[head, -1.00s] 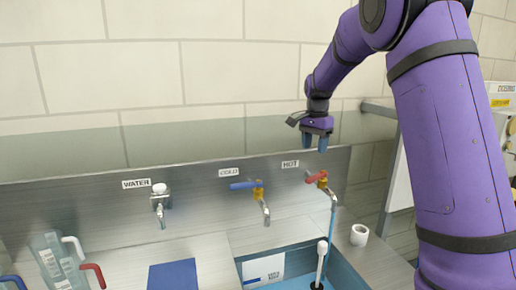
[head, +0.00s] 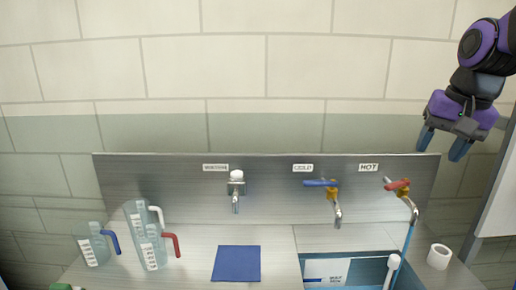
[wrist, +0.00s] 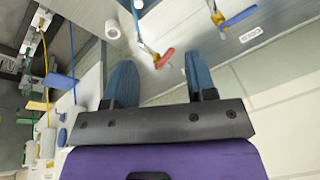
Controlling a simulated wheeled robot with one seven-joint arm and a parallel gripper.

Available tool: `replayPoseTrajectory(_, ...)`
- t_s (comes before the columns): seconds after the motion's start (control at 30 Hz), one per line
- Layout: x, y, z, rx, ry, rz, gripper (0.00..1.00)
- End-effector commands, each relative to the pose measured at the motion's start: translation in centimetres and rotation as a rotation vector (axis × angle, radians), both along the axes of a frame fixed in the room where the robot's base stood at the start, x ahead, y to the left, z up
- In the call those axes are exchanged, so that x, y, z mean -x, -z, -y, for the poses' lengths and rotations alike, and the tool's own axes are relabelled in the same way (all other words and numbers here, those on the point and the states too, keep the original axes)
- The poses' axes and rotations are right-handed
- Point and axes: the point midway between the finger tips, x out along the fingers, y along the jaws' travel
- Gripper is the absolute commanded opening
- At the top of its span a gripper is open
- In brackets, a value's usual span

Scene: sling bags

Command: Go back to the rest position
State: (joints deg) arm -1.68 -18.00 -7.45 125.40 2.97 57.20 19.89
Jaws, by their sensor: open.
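My gripper (head: 443,143) hangs at the upper right of the head view, in the air above and to the right of the hot tap (head: 397,186). Its two blue fingers are apart, with nothing between them. In the wrist view my gripper (wrist: 160,85) also shows open and empty. The red handle of the hot tap (wrist: 164,58) shows beyond the fingertips, apart from them. A thin blue water stream runs down below the hot tap in the head view.
The sink counter holds clear jugs (head: 152,238), a blue mat (head: 236,263) and a white roll (head: 439,256). The cold tap (head: 334,198) and another tap (head: 236,190) stand on the steel backsplash (head: 270,175). The wall above is clear.

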Motion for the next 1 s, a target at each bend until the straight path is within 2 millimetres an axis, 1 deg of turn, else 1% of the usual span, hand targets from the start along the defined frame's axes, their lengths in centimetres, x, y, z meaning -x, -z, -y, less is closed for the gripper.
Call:
replayPoseTrajectory(0.03,1.7,-0.1,-0.4,0.012,-0.038,0.023,0.51)
replayPoseTrajectory(0.1,3.8,0.0,-1.0,0.035,-0.095,0.049,0.51)
replayPoseTrajectory(0.3,9.4,1.1,-2.4,0.112,-0.255,0.124,0.51)
replayPoseTrajectory(0.4,11.7,1.9,-2.9,0.152,-0.323,0.156,0.51)
replayPoseTrajectory(0.5,13.4,2.6,-3.2,0.186,-0.374,0.178,0.51)
replayPoseTrajectory(0.6,14.4,3.2,-3.4,0.209,-0.407,0.192,0.51)
replayPoseTrajectory(0.7,14.9,3.5,-3.5,0.221,-0.423,0.197,0.51)
replayPoseTrajectory(1.0,14.9,3.5,-3.5,0.222,-0.425,0.198,0.51)
